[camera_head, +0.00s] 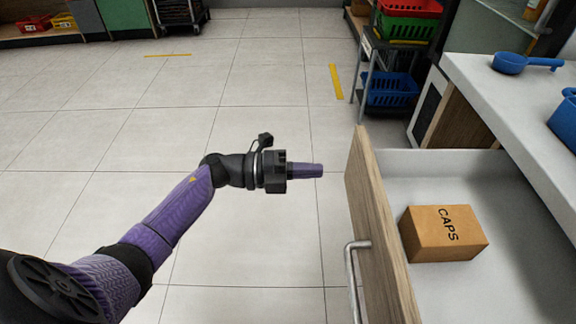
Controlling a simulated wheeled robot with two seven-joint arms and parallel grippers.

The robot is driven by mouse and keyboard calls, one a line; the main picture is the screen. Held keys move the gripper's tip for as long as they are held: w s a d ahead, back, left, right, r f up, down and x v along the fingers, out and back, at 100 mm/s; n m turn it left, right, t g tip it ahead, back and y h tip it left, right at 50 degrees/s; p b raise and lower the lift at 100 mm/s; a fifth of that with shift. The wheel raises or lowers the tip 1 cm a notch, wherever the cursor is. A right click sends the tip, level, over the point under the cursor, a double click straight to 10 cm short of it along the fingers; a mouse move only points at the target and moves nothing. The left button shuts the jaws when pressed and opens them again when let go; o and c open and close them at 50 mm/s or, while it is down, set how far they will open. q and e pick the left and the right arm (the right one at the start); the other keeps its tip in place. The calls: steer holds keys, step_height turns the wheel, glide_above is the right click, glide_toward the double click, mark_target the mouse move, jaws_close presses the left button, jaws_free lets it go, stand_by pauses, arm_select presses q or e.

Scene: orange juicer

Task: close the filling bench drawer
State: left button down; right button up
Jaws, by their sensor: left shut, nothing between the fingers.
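The filling bench drawer (384,236) stands open at the right, with a wooden front and a white inside. Its metal bar handle (352,283) is on the front's outer face. A brown box marked CAPS (443,233) sits inside the drawer. My left gripper (318,170) is shut and empty. It points right, a short gap to the left of the drawer front's far end, and does not appear to touch it. My right gripper is not in view.
The white bench top (500,90) holds a blue scoop (510,63) and a blue container (567,120). A rack with a blue basket (390,90), plus green and red baskets, stands beyond the drawer. The tiled floor (250,245) left of the drawer is clear.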

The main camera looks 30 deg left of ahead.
mark_target(355, 171)
arm_select(q)
steer(key=b+x, duration=0.1)
steer(key=x, duration=0.4)
steer(key=shift+f, duration=0.1)
steer(key=shift+w+d, duration=0.15)
steer(key=shift+d, duration=0.05)
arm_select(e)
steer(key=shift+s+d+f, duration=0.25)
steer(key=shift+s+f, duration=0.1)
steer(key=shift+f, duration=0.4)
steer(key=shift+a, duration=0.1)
